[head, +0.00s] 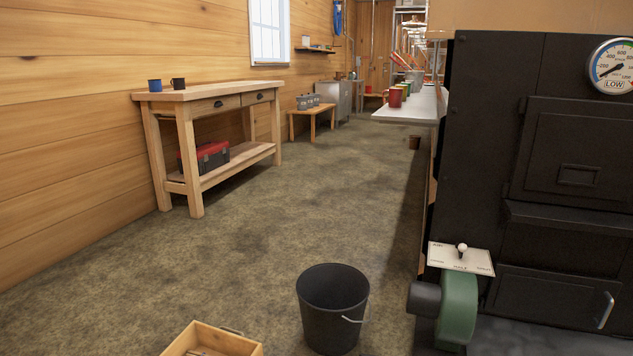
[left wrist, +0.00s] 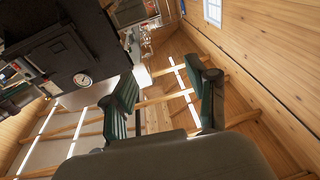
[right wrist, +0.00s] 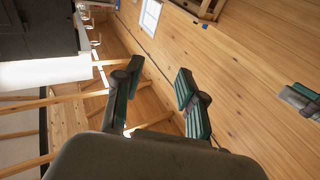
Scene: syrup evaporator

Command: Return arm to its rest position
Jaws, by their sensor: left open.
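Neither of my arms shows in the head view. In the left wrist view my left gripper (left wrist: 165,105) has its two green-padded fingers spread apart, with nothing between them. In the right wrist view my right gripper (right wrist: 157,98) also has its fingers apart and empty. Both wrist views are tilted and look past the fingers toward wooden walls and roof beams. Neither gripper touches anything that I can see.
A black evaporator front (head: 480,150) with a gauge (head: 611,66) and a green blower (head: 458,308) stands close at right. A black bucket (head: 333,310) and a wooden box (head: 225,341) are on the floor in front. A workbench (head: 215,92) lines the left wall. The middle floor is clear.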

